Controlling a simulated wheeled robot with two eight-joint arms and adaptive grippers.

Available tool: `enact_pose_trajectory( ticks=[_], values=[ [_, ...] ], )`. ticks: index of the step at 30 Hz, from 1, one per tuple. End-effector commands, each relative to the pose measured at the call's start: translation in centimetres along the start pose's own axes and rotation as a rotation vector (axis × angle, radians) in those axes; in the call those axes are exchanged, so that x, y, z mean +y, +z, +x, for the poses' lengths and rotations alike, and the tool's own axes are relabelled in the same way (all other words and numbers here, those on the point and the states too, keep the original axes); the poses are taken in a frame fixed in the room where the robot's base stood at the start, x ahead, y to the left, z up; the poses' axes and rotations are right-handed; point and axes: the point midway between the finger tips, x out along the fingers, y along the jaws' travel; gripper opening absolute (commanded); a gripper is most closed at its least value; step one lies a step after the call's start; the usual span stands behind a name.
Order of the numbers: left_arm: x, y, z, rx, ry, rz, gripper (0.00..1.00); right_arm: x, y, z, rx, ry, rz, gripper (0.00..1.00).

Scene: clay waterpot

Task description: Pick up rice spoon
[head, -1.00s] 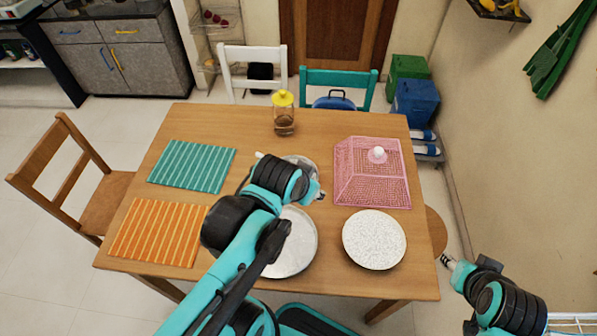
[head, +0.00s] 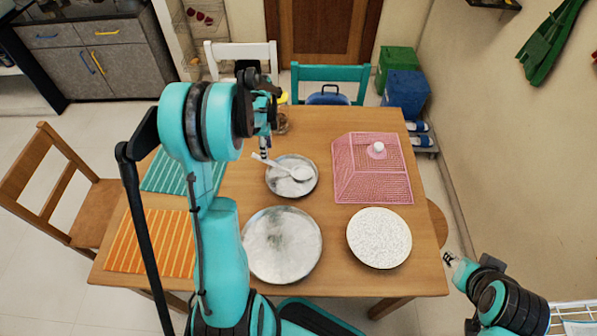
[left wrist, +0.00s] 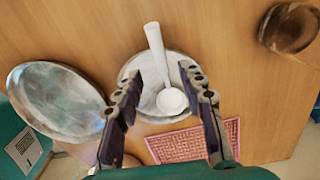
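The white rice spoon (head: 300,173) lies on a small round metal plate (head: 287,187) on the table. Its bowl rests on the plate and its handle points toward the far left, past the plate's rim. In the left wrist view the spoon (left wrist: 156,52) shows between my left gripper's fingers, bowl nearest the gripper. My left gripper (head: 265,146) is open and empty, above the table near the handle end. The same gripper (left wrist: 160,82) shows its parted fingers in the left wrist view. My right gripper (head: 450,259) is off the table's right side; its fingers are too small to read.
A larger metal plate (head: 283,245) sits in front of the small one. A white speckled plate (head: 379,238) and a pink mesh cover (head: 370,185) stand to the right. Striped mats, including an orange one (head: 150,243), lie at left.

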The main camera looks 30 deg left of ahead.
Motion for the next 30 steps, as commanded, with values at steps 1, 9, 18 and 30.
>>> enact_pose_trajectory(
  ticks=[1, 9, 18, 30],
  values=[
    [-0.1, 0.1, 0.6, 0.0, 0.002, 0.004, 0.4, 0.0, 0.1, 0.2, 0.0, 0.0, 0.0, 0.4],
    [-0.1, -0.2, 3.3, 0.0, 0.002, 0.005, 0.4, 0.0, 0.8, 1.1, 0.0, 0.0, 0.0, 0.4],
    [-0.2, -1.0, 7.5, 0.0, 0.001, 0.004, 0.4, 0.0, 2.0, 2.8, 0.0, 0.0, 0.0, 0.4],
    [-0.2, -1.0, 7.7, 0.0, 0.001, 0.004, 0.03, 0.0, 1.9, 2.7, 0.0, 0.0, 0.0, 0.4]
  ],
)
